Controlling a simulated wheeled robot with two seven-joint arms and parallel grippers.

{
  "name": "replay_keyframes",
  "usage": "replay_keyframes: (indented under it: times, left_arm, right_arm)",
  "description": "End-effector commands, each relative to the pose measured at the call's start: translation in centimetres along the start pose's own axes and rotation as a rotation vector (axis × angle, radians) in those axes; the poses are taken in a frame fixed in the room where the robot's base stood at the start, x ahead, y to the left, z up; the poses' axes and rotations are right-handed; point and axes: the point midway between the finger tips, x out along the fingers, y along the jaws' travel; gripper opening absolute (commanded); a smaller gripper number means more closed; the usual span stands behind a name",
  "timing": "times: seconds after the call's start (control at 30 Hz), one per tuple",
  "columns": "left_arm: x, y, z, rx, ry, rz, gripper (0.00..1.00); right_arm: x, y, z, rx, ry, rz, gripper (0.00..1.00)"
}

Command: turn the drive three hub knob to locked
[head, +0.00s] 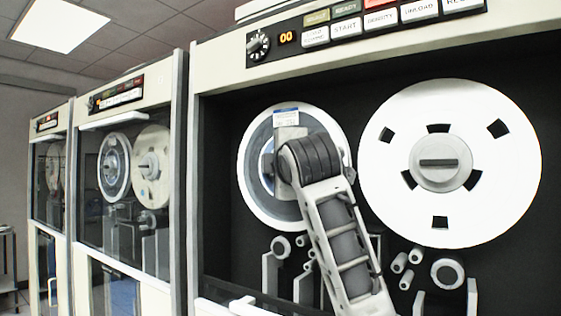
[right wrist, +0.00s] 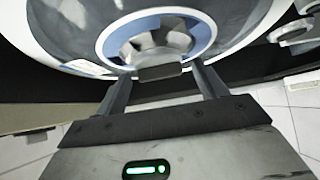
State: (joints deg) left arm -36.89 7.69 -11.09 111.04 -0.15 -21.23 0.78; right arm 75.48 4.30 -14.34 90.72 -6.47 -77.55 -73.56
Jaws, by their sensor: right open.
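The nearest tape drive fills the right of the head view, with a left reel (head: 256,212) and a large white right reel (head: 380,205). My right arm crosses the left reel and hides most of its hub. In the right wrist view, that hub (right wrist: 188,42) is silver, ringed in blue, with a grey knob bar (right wrist: 160,73) at its lower side. My right gripper (right wrist: 161,80) is open, its fingers on either side of the bar. Contact cannot be told. The right reel's hub (head: 440,163) has a dark, roughly horizontal bar. My left gripper is out of view.
A control panel (head: 362,22) with a dial and several buttons runs above the reels. Rollers and guide posts (head: 448,273) stick out below them. Two more tape drives, a middle one (head: 180,130) and a farther one (head: 68,150), stand to the left.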

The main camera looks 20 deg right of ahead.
Motion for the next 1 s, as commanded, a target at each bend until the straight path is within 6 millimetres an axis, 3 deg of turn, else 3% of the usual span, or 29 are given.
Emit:
replay_keyframes:
  times: [0.17,0.3,0.33,0.67,1.0]
  left_arm:
    - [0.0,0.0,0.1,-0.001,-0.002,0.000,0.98]
    - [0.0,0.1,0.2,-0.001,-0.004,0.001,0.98]
    - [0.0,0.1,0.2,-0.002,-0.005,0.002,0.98]
    - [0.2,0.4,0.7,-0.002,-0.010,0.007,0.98]
    - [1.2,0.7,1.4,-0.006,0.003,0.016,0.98]
  right_arm:
    - [0.0,0.0,0.0,0.000,0.000,0.000,0.71]
    - [0.0,0.0,0.0,0.000,0.000,0.000,0.35]
    - [0.0,0.0,0.0,0.000,0.000,0.000,0.30]
    - [0.0,-0.3,0.0,0.020,0.000,0.020,0.30]
    - [0.0,-1.0,-0.1,0.166,0.001,0.165,0.30]
